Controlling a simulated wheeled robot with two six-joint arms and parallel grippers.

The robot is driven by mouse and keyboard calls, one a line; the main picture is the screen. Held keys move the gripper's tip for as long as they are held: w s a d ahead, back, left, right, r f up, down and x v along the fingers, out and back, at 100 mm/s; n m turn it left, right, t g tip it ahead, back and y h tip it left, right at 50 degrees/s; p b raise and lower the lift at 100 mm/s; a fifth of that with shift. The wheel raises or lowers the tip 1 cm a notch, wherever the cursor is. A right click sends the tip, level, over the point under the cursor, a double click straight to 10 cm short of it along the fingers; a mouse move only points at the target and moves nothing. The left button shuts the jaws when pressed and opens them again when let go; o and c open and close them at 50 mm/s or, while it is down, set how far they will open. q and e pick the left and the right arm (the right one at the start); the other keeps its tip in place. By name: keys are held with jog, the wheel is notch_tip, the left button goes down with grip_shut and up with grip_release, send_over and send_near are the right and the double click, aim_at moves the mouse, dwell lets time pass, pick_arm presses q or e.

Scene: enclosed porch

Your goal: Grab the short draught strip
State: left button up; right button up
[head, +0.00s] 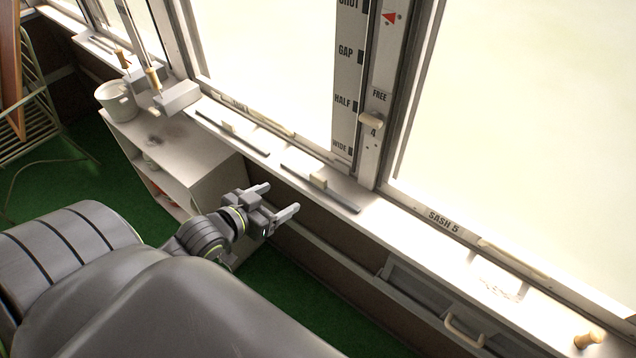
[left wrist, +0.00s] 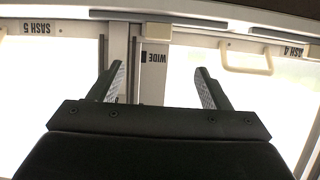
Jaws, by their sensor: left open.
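Several thin dark strips with cream grips lie along the white window sill. The nearest strip (head: 341,201) lies below the WIDE mark, with its grip (head: 319,181) standing up. A second strip (head: 248,144) lies farther left, and a third strip (head: 99,43) lies at the far end. I cannot tell for sure which is the short one. My left gripper (head: 283,197) is open and empty, in front of the sill, just left of the nearest strip. In the left wrist view, a dark strip (left wrist: 185,17) with a cream grip (left wrist: 157,32) shows beyond the open fingers (left wrist: 160,72).
A white shelf unit (head: 200,185) with a pot (head: 116,101) stands left of my gripper. A drawer handle (head: 464,330) juts out below the sill at right. A wooden knob (head: 588,339) sits on the sill's right end.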

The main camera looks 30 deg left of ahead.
aim_at(316, 178)
pick_arm(q)
jog(key=x, duration=1.1)
jog(key=shift+s+p, duration=0.1)
jog(key=shift+p, duration=0.25)
jog(key=shift+w+f, duration=0.1)
jog(key=shift+w, duration=0.3)
jog(key=p+x, duration=0.1)
jog(key=x, duration=0.2)
jog(key=shift+w+d, duration=0.1)
jog(key=shift+d, duration=0.05)
jog(key=shift+w+f, duration=0.3)
jog(key=shift+w, duration=0.25)
jog(key=c, duration=1.1)
